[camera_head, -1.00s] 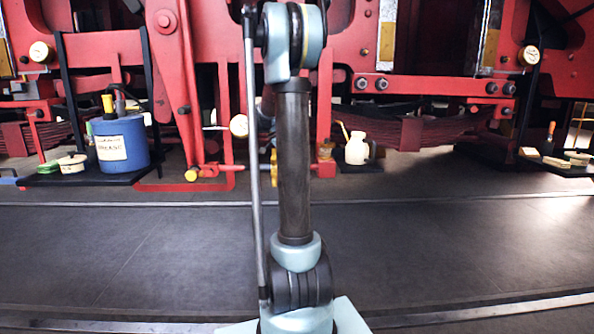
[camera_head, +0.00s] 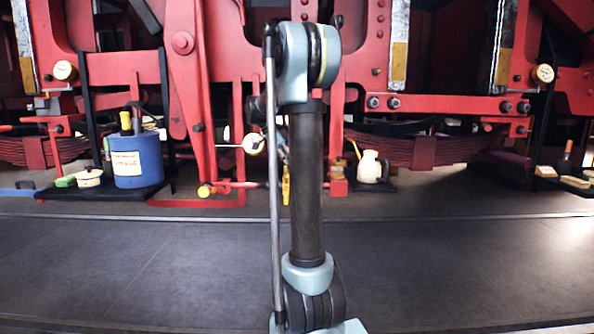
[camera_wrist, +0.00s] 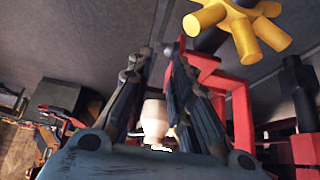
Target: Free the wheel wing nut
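A yellow star-shaped handle (camera_wrist: 235,22) with several stubby round arms shows at the upper right of the wrist view, close to the camera. I cannot tell whether it is the wheel wing nut. In the head view a yellow fitting (camera_head: 286,185) shows low beside my arm, partly hidden. My gripper (camera_wrist: 158,50) shows in the wrist view with its two dark fingers apart and no object held between the tips. The yellow handle is to the right of the fingertips and apart from them. In the head view my arm hides the gripper.
A red bent bracket (camera_wrist: 240,105) stands right of the fingers. In the head view a blue drum (camera_head: 137,160) on a black tray is at left. A cream jug (camera_head: 371,167) is right of my arm. Red machine frames fill the back; the grey floor (camera_head: 430,260) is clear.

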